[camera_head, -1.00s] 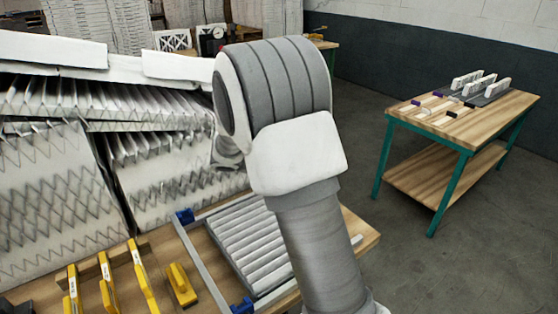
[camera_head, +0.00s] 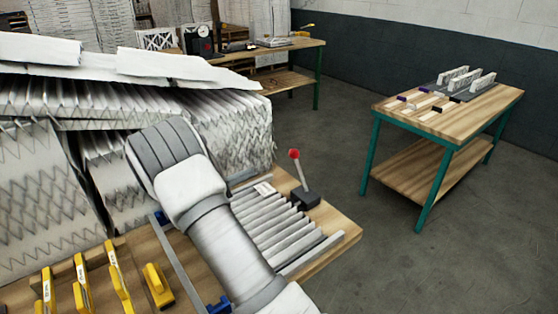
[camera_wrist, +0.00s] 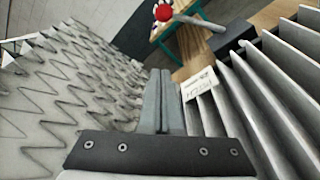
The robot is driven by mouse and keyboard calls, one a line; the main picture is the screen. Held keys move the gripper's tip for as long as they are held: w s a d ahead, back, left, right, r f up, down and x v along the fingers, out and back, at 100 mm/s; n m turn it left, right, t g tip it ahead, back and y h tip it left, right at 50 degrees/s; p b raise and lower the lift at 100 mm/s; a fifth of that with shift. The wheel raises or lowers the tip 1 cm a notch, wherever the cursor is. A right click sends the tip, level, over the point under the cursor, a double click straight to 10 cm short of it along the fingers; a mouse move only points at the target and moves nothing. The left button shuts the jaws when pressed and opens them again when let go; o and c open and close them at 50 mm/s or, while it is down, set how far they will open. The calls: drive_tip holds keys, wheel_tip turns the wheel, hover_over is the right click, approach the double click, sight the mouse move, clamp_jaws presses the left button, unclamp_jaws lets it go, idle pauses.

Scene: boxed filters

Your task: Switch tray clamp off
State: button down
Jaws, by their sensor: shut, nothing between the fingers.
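The clamp lever with a red ball knob (camera_head: 294,154) stands on a dark block (camera_head: 305,198) at the far right of the ribbed tray (camera_head: 275,226). The lever leans slightly to the left in the head view. In the wrist view the red knob (camera_wrist: 163,12) is near the top, with its rod running down right to the dark block (camera_wrist: 232,36). My gripper (camera_wrist: 162,72) is shut and empty, pointing toward the lever but apart from it. In the head view my arm covers the tray's left part and hides the gripper.
Pleated filters (camera_head: 225,130) are stacked high to the left, close beside my gripper in the wrist view. Yellow-handled tools (camera_head: 117,270) stand at the front left. A second bench (camera_head: 450,115) stands to the right. A small white label (camera_head: 265,189) lies at the tray's far end.

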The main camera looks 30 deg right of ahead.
sight(300, 171)
drive_tip(key=d+r+p, duration=0.1)
drive_tip(key=d+p, duration=0.1)
drive_tip(key=d, duration=0.9)
drive_tip(key=shift+w+d, duration=0.15)
drive_tip(key=shift+d, duration=0.2)
drive_tip(key=shift+b, duration=0.35)
drive_tip(key=shift+s+r+m+b, duration=0.2)
drive_tip(key=shift+s+m+b, duration=0.1)
drive_tip(key=shift+m, duration=0.1)
